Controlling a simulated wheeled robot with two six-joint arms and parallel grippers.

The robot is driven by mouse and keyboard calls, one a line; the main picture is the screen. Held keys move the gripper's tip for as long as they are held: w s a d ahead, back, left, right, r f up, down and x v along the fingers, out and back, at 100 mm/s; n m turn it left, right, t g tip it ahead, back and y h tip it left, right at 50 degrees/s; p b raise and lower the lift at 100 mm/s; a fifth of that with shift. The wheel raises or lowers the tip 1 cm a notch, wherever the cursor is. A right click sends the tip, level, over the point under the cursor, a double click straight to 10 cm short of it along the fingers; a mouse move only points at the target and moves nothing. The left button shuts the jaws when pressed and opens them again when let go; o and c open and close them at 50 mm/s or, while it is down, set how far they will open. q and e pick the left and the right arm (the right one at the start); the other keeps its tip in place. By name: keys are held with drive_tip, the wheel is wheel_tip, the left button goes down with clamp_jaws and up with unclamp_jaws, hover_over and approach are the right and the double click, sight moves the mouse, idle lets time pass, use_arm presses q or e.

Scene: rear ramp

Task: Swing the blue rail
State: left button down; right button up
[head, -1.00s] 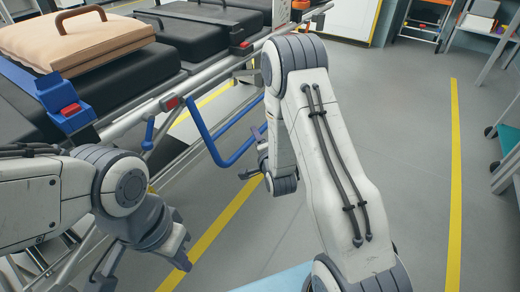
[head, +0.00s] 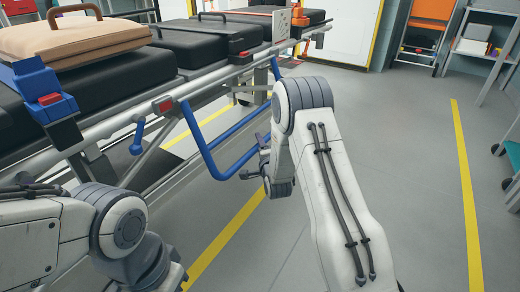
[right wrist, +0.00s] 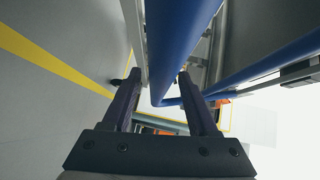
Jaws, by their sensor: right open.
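The blue rail (head: 203,147) is a U-shaped tube hanging from the side frame of a stretcher in the head view. Its lower bar slopes up to the right behind my right arm. My right gripper (head: 257,163) is open beside the rail's lower bar. In the right wrist view the blue rail (right wrist: 180,45) runs lengthwise between the two open fingers of the gripper (right wrist: 160,88); whether it touches either finger I cannot tell. My left gripper (head: 150,272) is at the bottom edge, mostly cut off.
The stretcher has black pads (head: 195,48) and a tan case (head: 70,38) on top. A small blue lever (head: 138,134) hangs left of the rail. Grey floor with yellow lines (head: 465,190) is clear at right. Shelves (head: 485,45) stand at the back right.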

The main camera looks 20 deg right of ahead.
drive_tip(key=shift+w, duration=0.3)
clamp_jaws()
idle(1.3)
